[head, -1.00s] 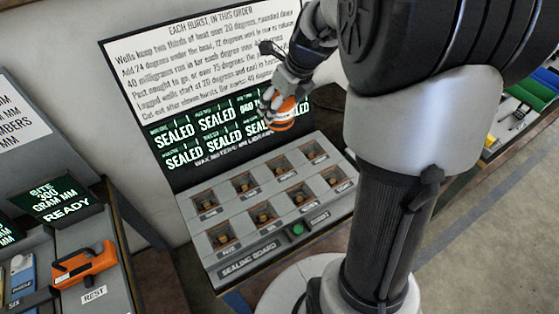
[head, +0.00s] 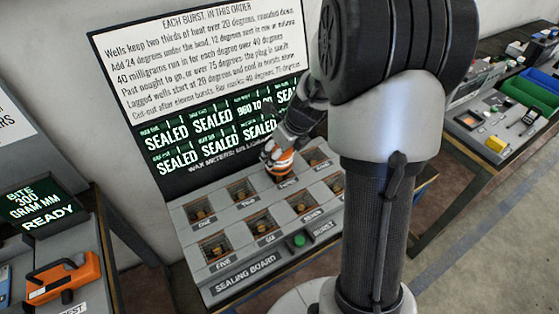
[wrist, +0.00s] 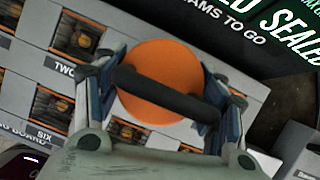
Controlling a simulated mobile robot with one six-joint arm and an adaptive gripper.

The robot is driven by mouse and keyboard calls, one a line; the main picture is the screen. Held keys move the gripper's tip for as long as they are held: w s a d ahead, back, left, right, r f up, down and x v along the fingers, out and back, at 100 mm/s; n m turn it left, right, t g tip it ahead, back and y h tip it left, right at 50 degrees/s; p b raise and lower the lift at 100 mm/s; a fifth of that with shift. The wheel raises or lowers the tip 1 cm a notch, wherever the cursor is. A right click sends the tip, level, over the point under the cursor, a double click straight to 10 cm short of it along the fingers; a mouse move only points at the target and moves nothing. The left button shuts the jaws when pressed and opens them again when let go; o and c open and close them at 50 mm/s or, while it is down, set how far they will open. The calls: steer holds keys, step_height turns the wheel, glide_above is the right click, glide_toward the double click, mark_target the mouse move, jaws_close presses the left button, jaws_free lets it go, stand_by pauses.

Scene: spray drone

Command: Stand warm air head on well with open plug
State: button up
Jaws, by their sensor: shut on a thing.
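My gripper (head: 272,152) is shut on the warm air head (head: 282,168), an orange and white piece. In the head view it is over or on the back-row well third from the left, hiding it; contact with the board is unclear. In the wrist view my gripper (wrist: 163,92) has its fingers either side of the orange disc (wrist: 155,55) and its dark bar. The sealing board (head: 235,270) has two rows of wells with plugs, including well two (head: 245,199) and well six (head: 263,226). Above, the third screen panel (head: 254,108) reads about 960 to go; other readable panels say SEALED.
A green burst button (head: 299,240) is at the board's front. An orange tool (head: 62,278) lies on the left bench by a READY screen (head: 42,203). An instruction sign (head: 200,45) stands behind.

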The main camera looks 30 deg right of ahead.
steer(key=shift+f, duration=1)
steer(key=shift+b, duration=0.3)
steer(key=shift+f, duration=0.2)
steer(key=o, duration=1.5)
